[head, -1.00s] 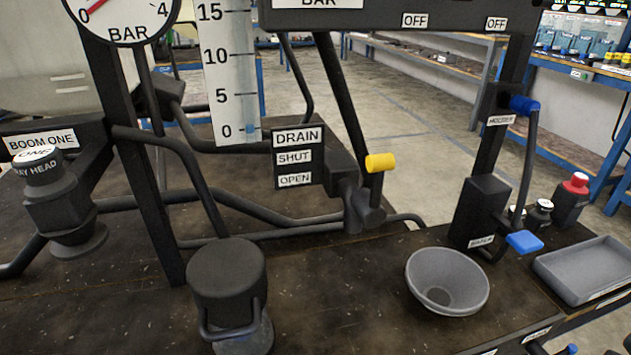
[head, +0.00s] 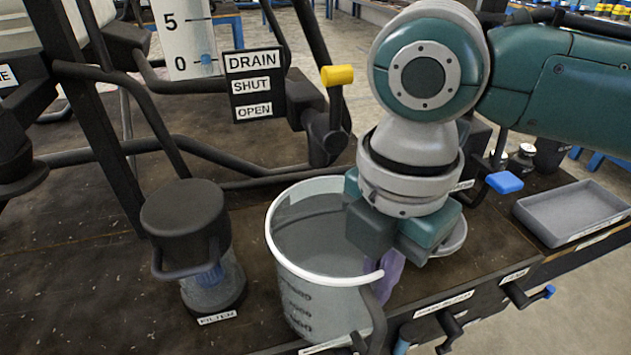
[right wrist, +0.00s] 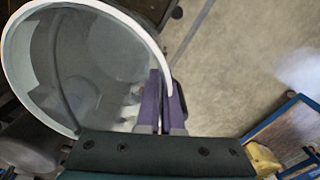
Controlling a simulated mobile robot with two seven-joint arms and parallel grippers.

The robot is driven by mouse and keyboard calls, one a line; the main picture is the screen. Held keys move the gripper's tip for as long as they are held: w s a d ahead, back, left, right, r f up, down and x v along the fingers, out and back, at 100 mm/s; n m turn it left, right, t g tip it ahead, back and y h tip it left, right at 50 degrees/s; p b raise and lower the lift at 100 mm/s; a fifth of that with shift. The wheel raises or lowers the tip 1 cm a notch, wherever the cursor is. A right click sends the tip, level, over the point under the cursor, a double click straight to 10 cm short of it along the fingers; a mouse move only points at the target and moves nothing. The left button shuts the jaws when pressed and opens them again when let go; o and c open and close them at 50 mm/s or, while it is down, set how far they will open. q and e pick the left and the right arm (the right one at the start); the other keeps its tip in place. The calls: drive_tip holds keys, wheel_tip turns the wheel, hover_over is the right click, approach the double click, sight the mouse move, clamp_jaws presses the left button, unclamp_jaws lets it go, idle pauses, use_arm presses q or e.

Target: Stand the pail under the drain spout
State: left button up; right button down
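The pail (head: 303,285) is a translucent grey bucket with a white rim and dark markings, upright near the bench's front edge. Whether its base touches the bench, I cannot tell. My right gripper (head: 382,275) has purple fingers closed on the pail's right side at the rim. The right wrist view shows the pail (right wrist: 100,60) with its rim running between the fingers (right wrist: 162,95). The drain valve (head: 325,140), with a yellow handle (head: 337,76), stands behind the pail, beside the DRAIN sign (head: 254,84). The pail is in front of it. My left gripper is not in view.
A capped filter (head: 187,225) stands just left of the pail. A grey bowl (head: 455,240) is mostly hidden behind my right gripper. A grey tray (head: 572,212) lies at the right. Dark pipes (head: 215,160) cross behind.

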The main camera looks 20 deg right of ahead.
drive_tip(key=w, duration=0.1)
drive_tip(key=w+f+b, duration=0.1)
drive_tip(key=shift+w+f, duration=0.2)
drive_tip(key=shift+w, duration=0.15)
drive_tip(key=shift+s, duration=0.15)
drive_tip(key=shift+f, duration=0.1)
drive_tip(key=c, duration=1.5)
unclamp_jaws()
drive_tip(key=o, duration=0.4)
